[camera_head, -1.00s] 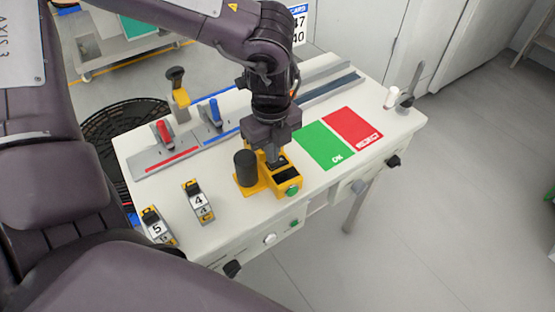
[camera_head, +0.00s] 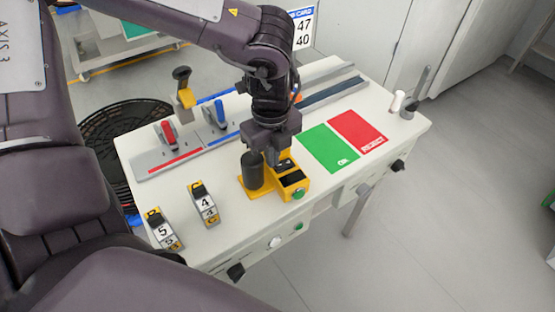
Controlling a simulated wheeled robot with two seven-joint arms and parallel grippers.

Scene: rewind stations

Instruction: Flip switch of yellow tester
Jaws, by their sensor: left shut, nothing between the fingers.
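The yellow tester (camera_head: 299,190) stands near the front middle of the white table. It has dark recesses on top, a green button on its front and a black cylinder (camera_head: 253,171) on its left part. My left gripper (camera_head: 272,160) points down over the tester's back, beside the black cylinder. Its fingers are shut with nothing between them. The fingertips are small and dark here, and I cannot tell whether they touch the tester. The switch itself is not clear. My right gripper is not in view.
Blocks marked 4 (camera_head: 205,204) and 5 (camera_head: 163,230) lie at the front left of the table (camera_head: 230,228). A green mat (camera_head: 328,149) and a red mat (camera_head: 361,131) lie right of the tester. Rails with a red handle (camera_head: 169,133) and a blue handle (camera_head: 220,112) run behind.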

